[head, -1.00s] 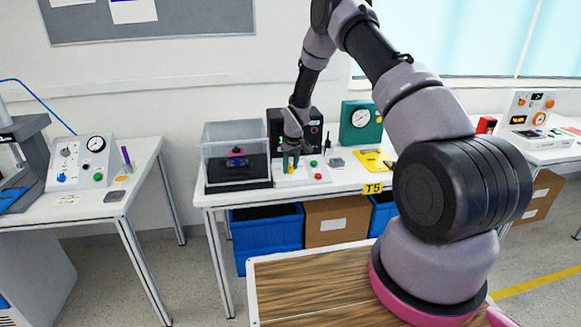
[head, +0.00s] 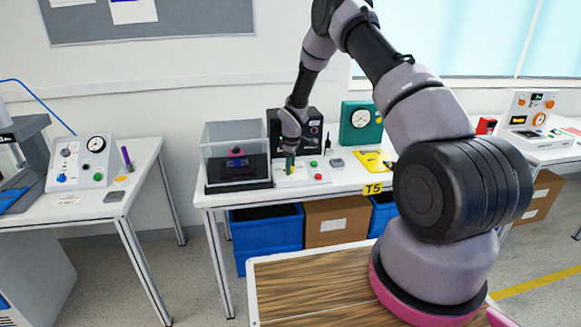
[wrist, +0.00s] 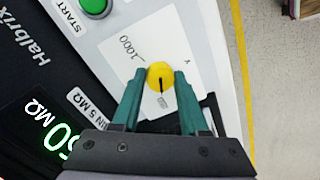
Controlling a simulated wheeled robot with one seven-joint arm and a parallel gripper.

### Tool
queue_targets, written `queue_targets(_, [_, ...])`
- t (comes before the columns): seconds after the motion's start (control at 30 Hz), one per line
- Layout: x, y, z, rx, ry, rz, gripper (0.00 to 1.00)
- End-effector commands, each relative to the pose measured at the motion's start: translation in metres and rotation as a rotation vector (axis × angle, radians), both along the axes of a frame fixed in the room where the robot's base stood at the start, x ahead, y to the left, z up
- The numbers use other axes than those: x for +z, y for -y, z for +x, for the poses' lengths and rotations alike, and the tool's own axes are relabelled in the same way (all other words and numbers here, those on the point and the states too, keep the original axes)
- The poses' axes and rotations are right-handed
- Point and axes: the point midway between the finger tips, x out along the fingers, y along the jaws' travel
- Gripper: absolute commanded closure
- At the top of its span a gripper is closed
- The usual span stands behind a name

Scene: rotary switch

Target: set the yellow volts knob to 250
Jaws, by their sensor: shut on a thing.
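The yellow volts knob (wrist: 160,77) sits on a white label on the tester panel (wrist: 201,25). My gripper (wrist: 159,76) has its two green fingers on opposite sides of the knob, shut on it. The knob's black pointer line points towards the bottom of the wrist view. The scale mark 1000 shows up and left of the knob; other marks are hidden or too small to read, and I cannot see 250. In the head view my gripper (head: 290,163) reaches down to the white panel from above.
A green START button (wrist: 95,5) and a lit display reading in MΩ (wrist: 58,130) are near the knob. A clear case (head: 236,138) stands left of the panel. A teal gauge (head: 361,122) and a yellow item (head: 374,160) stand to the right.

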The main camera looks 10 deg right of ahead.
Motion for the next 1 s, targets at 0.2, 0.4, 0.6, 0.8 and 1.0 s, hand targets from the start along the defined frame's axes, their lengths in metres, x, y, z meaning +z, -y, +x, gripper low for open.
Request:
queue_targets(0.2, [0.0,0.0,0.0,0.01,0.001,-0.003,1.0])
queue_targets(0.4, [0.0,0.0,0.0,0.01,0.001,-0.003,1.0])
queue_targets(0.6, [0.0,0.0,0.0,0.009,0.001,-0.003,0.27])
queue_targets(0.8, [0.001,0.0,0.0,0.008,0.001,-0.002,0.27])
queue_targets(1.0, [0.019,-0.001,-0.003,0.008,0.003,-0.003,0.27])
